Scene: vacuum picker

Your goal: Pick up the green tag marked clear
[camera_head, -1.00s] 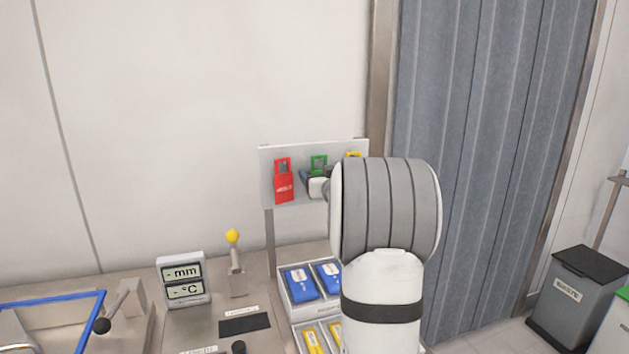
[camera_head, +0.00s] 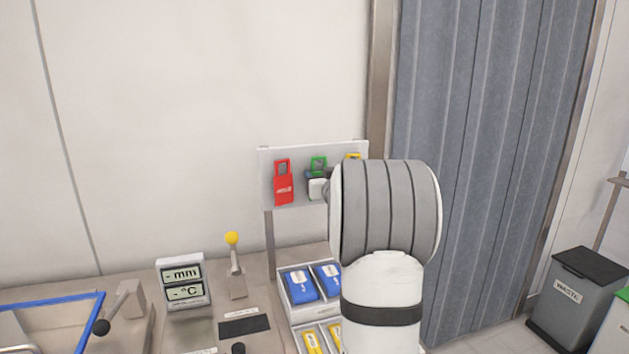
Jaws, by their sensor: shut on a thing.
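The green tag (camera_head: 319,163) hangs on the pale upright board (camera_head: 310,150), between a red tag and a yellow tag. Only its top loop shows; my gripper (camera_head: 316,187) covers the rest, so its marking is hidden. My gripper is shut on the green tag, in front of the board. Its fingertips are small and partly hidden by my arm.
The red tag (camera_head: 283,183) hangs close on the left, and the yellow tag (camera_head: 353,156) is mostly behind my arm. Below are blue packs (camera_head: 301,284) in a tray, a yellow-knobbed lever (camera_head: 232,239) and a display (camera_head: 184,283). A grey curtain (camera_head: 480,150) hangs at right.

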